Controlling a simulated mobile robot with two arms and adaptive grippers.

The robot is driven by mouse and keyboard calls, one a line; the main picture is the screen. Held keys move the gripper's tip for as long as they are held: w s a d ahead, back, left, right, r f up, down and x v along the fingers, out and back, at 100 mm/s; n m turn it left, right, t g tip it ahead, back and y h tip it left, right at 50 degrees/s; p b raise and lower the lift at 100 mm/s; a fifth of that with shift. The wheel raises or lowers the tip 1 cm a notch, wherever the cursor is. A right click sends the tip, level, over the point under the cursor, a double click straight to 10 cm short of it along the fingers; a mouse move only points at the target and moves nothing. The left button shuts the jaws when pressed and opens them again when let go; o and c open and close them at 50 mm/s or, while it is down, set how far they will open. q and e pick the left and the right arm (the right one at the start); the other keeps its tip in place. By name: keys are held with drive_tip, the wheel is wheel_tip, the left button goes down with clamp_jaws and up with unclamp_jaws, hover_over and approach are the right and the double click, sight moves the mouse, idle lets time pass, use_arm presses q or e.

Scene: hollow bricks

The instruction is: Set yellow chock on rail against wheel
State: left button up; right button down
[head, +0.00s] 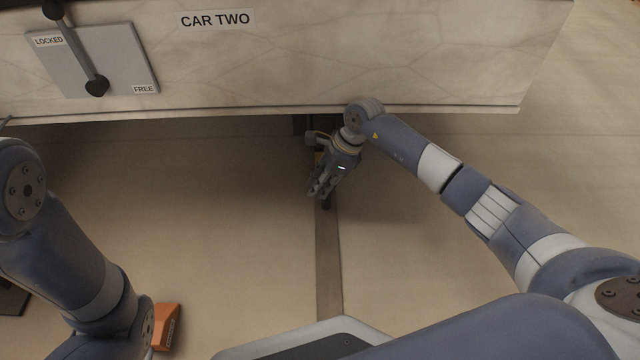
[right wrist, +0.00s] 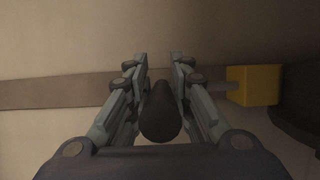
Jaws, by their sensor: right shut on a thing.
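The yellow chock (right wrist: 252,85) shows in the right wrist view over the brown rail (right wrist: 50,91), right of my right gripper (right wrist: 160,75). A grey rod runs from it towards the gripper. The fingers are shut on a dark round-ended handle (right wrist: 160,115). My left gripper is out of view.
The pale wall of CAR TWO (head: 330,60) spans the top of the head view. Its lever plate (head: 125,60) reads LOCKED and FREE; the lever's lower knob is near FREE. An orange object (head: 167,327) is beside my left arm. The floor beside the rail is clear.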

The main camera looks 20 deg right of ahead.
drive_tip(key=shift+w+d+r, duration=0.1)
drive_tip(key=shift+w, duration=0.2)
idle(0.6)
drive_tip(key=c, duration=1.4)
unclamp_jaws()
drive_tip(key=shift+o, duration=0.3)
drive_tip(key=o, duration=0.6)
drive_tip(key=shift+s+f, duration=0.15)
drive_tip(key=shift+f, duration=0.1)
drive_tip(key=shift+r, duration=0.2)
